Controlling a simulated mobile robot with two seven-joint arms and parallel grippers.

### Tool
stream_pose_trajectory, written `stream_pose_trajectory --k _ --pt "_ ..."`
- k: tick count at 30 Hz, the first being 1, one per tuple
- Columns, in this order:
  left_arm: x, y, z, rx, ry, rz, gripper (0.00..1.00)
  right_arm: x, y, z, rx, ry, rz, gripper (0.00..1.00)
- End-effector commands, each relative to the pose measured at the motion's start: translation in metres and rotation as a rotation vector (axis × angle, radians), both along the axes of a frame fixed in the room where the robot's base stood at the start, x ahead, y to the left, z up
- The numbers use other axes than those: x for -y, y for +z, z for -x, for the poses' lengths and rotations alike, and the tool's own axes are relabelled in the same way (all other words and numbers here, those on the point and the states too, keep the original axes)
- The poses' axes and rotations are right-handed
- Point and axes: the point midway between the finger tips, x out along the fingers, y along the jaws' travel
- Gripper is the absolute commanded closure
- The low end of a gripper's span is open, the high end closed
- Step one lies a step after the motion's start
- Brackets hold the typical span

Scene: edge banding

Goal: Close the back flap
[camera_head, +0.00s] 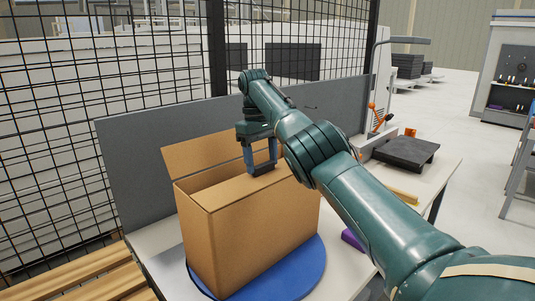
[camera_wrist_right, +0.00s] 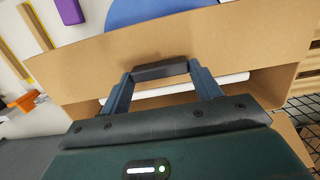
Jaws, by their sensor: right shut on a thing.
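A brown cardboard box (camera_head: 245,236) stands upright on a blue round turntable (camera_head: 308,272). Its back flap (camera_head: 195,151) stands up, tilted, along the far side. A near top panel (camera_head: 232,191) lies roughly flat, and a gap into the box shows between it and the back flap. My right gripper (camera_head: 262,169) is over the box top in front of the back flap, its jaws shut at the inner edge of the near panel. In the right wrist view the dark fingertips (camera_wrist_right: 160,70) overlap this panel (camera_wrist_right: 230,42); what lies between them is hidden. My left gripper is out of view.
A white roll-like thing (camera_wrist_right: 180,89) shows in the box opening. A grey panel (camera_head: 133,165) and black mesh fence (camera_head: 100,90) stand behind the box. A purple object (camera_head: 352,240) and dark slab (camera_head: 406,152) are to the right. Wooden slats (camera_head: 95,275) lie left.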

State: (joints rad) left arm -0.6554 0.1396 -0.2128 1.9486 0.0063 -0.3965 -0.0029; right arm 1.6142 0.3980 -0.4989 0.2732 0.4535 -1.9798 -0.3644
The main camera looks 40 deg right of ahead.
Motion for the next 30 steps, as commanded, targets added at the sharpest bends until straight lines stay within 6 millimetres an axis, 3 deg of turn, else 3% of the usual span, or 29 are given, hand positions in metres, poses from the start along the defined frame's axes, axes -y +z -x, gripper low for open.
stream_pose_trajectory --k 14,15,23,30 --pt "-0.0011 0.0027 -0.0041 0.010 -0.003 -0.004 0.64 -0.0014 -0.0020 0.0003 -0.011 -0.002 0.003 0.78" --pt "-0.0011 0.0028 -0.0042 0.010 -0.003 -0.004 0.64 -0.0014 -0.0020 0.0003 -0.011 -0.003 0.003 0.36" --pt "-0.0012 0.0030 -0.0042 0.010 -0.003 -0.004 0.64 -0.0015 -0.0013 0.0004 -0.011 -0.002 0.002 0.15" --pt "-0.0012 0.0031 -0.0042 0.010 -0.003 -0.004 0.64 -0.0019 -0.0001 0.0004 -0.010 -0.002 0.002 0.15"
